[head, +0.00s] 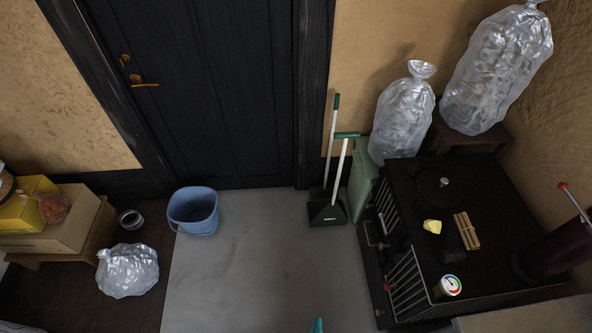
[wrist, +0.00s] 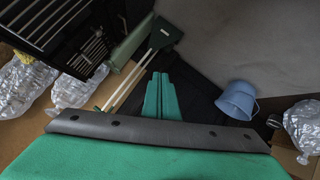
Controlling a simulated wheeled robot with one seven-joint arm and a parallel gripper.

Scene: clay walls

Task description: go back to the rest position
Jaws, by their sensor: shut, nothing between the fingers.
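My gripper (wrist: 160,78) shows in the wrist view as two green fingers lying together, with nothing between them. Its tip (head: 317,325) just shows at the bottom edge of the head view, above the grey floor. The gripper is apart from everything around it. The rest of my arm is out of the head view.
A black stove (head: 405,205) stands at the right, with a yellow lump (head: 432,226) and brown sticks (head: 467,231) on top. A blue bucket (head: 193,212), dustpan (head: 327,210) and clear bag (head: 128,271) stand around. The grey floor (head: 260,270) between is free before the dark door (head: 210,90).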

